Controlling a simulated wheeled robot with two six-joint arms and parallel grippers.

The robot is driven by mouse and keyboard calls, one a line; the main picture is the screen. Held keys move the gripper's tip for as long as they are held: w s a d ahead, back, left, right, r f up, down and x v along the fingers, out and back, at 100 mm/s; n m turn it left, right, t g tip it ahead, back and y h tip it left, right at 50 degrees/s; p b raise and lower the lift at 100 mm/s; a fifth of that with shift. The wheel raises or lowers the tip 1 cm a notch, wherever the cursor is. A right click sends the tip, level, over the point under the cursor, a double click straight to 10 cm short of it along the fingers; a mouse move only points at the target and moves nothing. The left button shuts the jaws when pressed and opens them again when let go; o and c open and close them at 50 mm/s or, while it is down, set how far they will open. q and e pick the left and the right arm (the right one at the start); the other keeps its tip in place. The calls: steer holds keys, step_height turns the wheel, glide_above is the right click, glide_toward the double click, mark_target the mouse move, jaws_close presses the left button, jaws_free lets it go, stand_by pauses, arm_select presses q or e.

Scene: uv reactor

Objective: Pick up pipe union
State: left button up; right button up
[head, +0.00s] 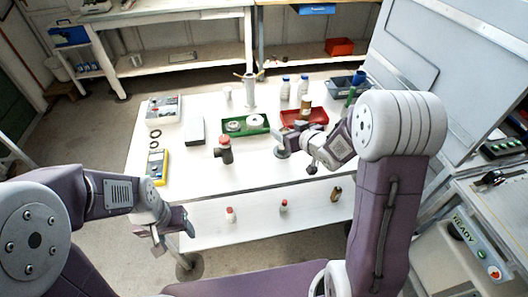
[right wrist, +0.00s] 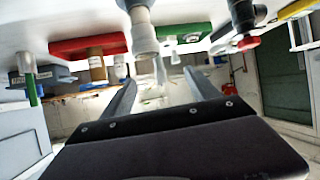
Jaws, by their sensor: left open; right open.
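A grey cylindrical fitting with a wide round end (head: 282,153), which looks like the pipe union, stands on the white table in front of the green and red trays. In the right wrist view, where the table is at the top, the grey fitting (right wrist: 143,35) is ahead of the fingers, toward the left finger's side. My right gripper (head: 299,150) is open beside it at the right and partly covers it. It holds nothing. My left gripper (head: 174,241) is open and empty, low in front of the table's left part.
A dark fitting with a red top (head: 224,150) stands to the left. Behind are a green tray (head: 262,129) with pale round parts and a red tray (head: 318,113) with a brown bottle. A yellow meter (head: 157,167) lies at the left. The front middle of the table is clear.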

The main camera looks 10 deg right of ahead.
mark_target(281, 131)
steer(key=shift+m+g+h, duration=0.3)
steer(key=w+f, duration=0.2)
steer(key=f, duration=0.2)
steer(key=shift+w+d+f, duration=0.3)
steer(key=shift+w+d, duration=0.1)
steer(key=shift+x, duration=2.75)
steer(key=shift+s+d, duration=0.1)
steer(key=shift+s, duration=0.05)
steer(key=c, duration=0.5)
jaws_close()
